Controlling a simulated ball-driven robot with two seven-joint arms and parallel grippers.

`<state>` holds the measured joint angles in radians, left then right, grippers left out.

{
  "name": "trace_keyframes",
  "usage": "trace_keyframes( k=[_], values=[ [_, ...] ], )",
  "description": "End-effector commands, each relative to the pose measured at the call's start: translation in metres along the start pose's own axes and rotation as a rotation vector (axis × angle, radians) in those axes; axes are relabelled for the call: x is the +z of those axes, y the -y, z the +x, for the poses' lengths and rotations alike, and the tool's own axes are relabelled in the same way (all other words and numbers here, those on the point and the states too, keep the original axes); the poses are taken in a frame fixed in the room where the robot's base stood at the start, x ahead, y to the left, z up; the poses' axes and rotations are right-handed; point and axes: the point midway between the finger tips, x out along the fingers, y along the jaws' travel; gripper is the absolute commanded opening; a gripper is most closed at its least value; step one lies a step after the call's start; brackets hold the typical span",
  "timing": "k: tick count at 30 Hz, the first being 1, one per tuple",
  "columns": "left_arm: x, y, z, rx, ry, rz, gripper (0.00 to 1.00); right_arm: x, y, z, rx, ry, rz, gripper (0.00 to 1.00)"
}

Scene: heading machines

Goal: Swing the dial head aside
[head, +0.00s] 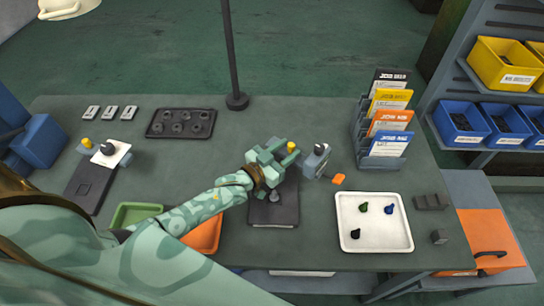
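A dial gauge stand with a dark base plate (272,210) stands at the middle of the table. A small grey part sits on its plate. Its yellow knob (292,147) shows just right of my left gripper. The grey-blue dial head (314,164), with a black knob on top and an orange tab (338,180) beside it, lies right of the yellow knob and off to the right of the plate. My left gripper (273,156) is at the stand, close left of the yellow knob. It hides part of the stand; its finger gap and any contact are unclear. My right gripper is out of view.
A second stand (88,190) is at the left. A dark tray (181,123) of parts, a card rack (383,160), and a white tray (374,239) with 3 small pieces surround the middle. Green and orange bins (203,235) lie by my arm. A thin pole (232,50) rises behind.

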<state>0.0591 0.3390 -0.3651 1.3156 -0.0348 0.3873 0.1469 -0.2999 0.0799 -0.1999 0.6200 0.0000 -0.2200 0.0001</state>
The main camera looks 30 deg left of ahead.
Motion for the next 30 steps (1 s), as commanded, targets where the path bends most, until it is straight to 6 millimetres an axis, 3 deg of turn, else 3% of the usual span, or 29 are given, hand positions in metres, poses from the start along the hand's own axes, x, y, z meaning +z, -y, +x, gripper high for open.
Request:
trace_keyframes(
  k=[6, 12, 23, 24, 28, 30],
  values=[
    [0.0, 0.0, -0.053, 0.0, 0.003, 0.001, 0.39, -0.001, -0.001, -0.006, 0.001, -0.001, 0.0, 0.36],
    [0.0, 0.001, -0.088, -0.001, 0.001, 0.0, 0.39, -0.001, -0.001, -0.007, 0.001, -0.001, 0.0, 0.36],
    [-0.001, 0.001, -0.098, 0.0, 0.0, 0.001, 0.39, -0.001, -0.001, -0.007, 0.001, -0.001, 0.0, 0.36],
    [-0.001, 0.001, -0.098, 0.0, 0.0, 0.001, 0.36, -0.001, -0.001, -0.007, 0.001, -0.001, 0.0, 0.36],
    [-0.001, 0.001, -0.098, 0.0, 0.001, 0.009, 0.0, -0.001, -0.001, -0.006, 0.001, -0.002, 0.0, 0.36],
    [-0.001, 0.001, -0.099, 0.0, 0.003, 0.024, 0.0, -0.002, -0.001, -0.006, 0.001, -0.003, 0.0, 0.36]
  ],
)
